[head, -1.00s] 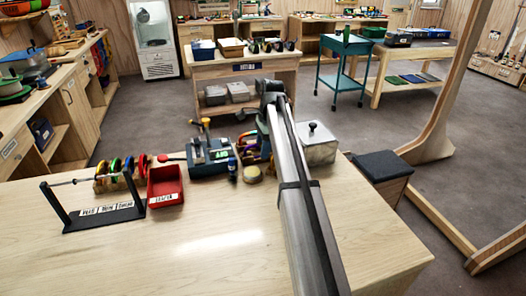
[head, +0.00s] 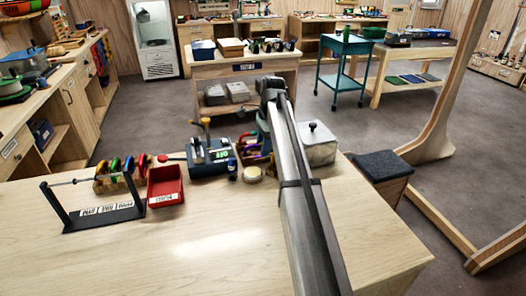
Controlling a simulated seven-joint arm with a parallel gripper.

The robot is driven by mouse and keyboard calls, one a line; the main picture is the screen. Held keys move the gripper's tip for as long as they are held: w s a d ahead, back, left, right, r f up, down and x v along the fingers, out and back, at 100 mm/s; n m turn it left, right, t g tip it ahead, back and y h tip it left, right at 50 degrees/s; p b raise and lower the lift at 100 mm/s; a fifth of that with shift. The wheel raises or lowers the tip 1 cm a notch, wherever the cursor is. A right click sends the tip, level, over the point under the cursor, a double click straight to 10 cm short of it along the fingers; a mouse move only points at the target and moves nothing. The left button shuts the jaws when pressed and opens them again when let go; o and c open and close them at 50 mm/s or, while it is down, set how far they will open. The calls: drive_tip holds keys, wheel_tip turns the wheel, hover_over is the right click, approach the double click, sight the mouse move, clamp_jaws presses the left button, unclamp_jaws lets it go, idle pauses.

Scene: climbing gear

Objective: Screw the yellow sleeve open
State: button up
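Several coloured ring-like pieces of gear (head: 122,168), in yellow-orange, green, blue and red, stand in a row on a wooden block at the left of the bench; which one, if any, has the yellow sleeve is too small to tell. My arm reaches from the bottom right to the far edge. My gripper (head: 264,136) hangs at its end, right of the device; its fingers are too small and partly hidden to read.
A black stand with a horizontal bar (head: 100,216) and a red tray (head: 164,186) are at the left. A pale yellow roll (head: 252,175), coloured tools (head: 257,154) and a lidded metal box (head: 319,146) line the far edge. The front of the bench (head: 190,255) is clear.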

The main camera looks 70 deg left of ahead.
drive_tip(key=shift+r, duration=0.65)
drive_tip(key=shift+r, duration=0.15)
drive_tip(key=shift+a, duration=0.75)
wheel_tip(320, 180, up, 10)
idle(0.9)
idle(0.4)
